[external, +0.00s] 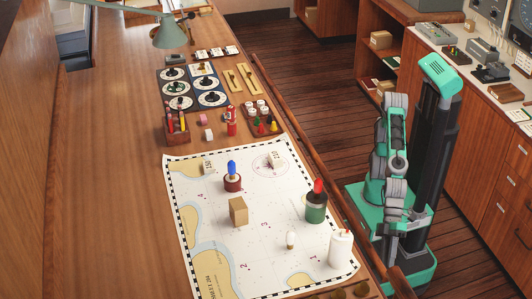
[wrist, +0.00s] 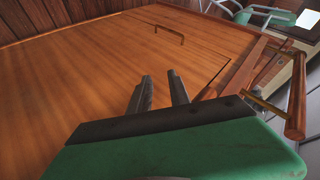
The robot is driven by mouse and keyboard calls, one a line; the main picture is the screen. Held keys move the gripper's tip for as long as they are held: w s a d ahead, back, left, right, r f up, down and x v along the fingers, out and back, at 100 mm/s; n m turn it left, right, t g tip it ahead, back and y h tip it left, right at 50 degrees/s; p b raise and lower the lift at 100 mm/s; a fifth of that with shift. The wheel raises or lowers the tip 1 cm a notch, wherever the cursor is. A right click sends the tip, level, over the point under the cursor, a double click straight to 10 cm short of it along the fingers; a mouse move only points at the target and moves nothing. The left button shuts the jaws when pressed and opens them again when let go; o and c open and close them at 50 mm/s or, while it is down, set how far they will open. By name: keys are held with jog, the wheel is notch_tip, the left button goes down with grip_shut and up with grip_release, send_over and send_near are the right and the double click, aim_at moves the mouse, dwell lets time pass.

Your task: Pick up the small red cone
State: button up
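A small red cone (external: 318,186) sits on top of a dark green cylinder (external: 316,208) on the chart, near its right edge in the external view. Another small red piece (external: 261,128), perhaps also a cone, stands in a wooden tray farther back. My gripper (wrist: 160,92) is open and empty in the wrist view, its two dark fingers apart. In the external view my arm hangs folded beside the chart table, low by my base, away from both red pieces. No red cone shows in the wrist view.
A wooden rail (external: 298,148) edges the table. The wrist view shows a wooden panel with a handle (wrist: 169,33).

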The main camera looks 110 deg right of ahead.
jog(key=w+r+t+y+p, duration=0.1)
jog(key=w+r+y, duration=0.15)
jog(key=r, duration=0.75)
jog(key=w+r+t+y+p, duration=0.1)
jog(key=w+r+p, duration=0.15)
jog(key=r, duration=0.75)
jog(key=w+d+r+m+t+p, duration=0.1)
jog(key=w+d+r+t+p, duration=0.2)
jog(key=w+d+r, duration=0.95)
jog(key=w+d+f+t+h+p, duration=0.1)
jog(key=w+d+h+p, duration=0.15)
jog(key=d, duration=0.45)
jog(key=w+d+f+t+h+p, duration=0.1)
jog(key=w+d, duration=0.3)
jog(key=d, duration=0.3)
jog(key=t+h+p, duration=0.2)
jog(key=h+p, duration=0.7)
send_near(261, 126)
jog(key=shift+s+d+r, duration=0.25)
jog(key=shift+s+r, duration=0.4)
jog(key=shift+r, duration=0.05)
jog(key=shift+d+f, duration=0.15)
jog(key=x, duration=0.4)
jog(key=p+x, duration=0.1)
jog(key=x, duration=0.2)
jog(key=f+x, duration=0.1)
jog(key=x, duration=0.3)
jog(key=shift+w+f+p, duration=0.1)
jog(key=shift+w+p, duration=0.05)
jog(key=shift+p, duration=0.25)
